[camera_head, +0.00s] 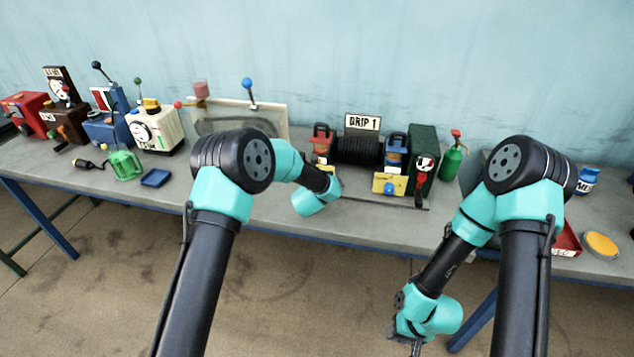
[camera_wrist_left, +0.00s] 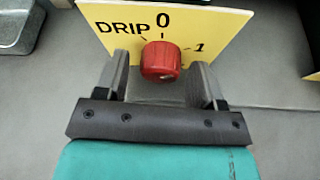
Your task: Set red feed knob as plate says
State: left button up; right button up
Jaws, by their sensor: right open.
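The red feed knob (camera_wrist_left: 161,60) sits on a yellow scale plate (camera_wrist_left: 215,32) marked DRIP, 0 and 1 in the left wrist view. My left gripper (camera_wrist_left: 161,82) is open, with one finger on each side of the knob and a gap on both sides. I cannot tell which mark the knob points to. In the head view, my left wrist hides this knob. A white plate reading DRIP 1 (camera_head: 362,122) stands above the black ribbed body (camera_head: 358,150). My right gripper (camera_head: 402,338) is open and empty, low in front of the bench, partly cut off by the frame.
A second yellow plate with a blue knob (camera_head: 389,187) is to the right. A green bottle (camera_head: 453,160) stands beyond it. The bench (camera_head: 265,200) front is mostly clear.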

pick_arm(q)
jog(key=c, duration=0.8)
jog(key=shift+m+y, duration=0.7)
jog(key=shift+m, duration=0.2)
jog(key=o, duration=0.9)
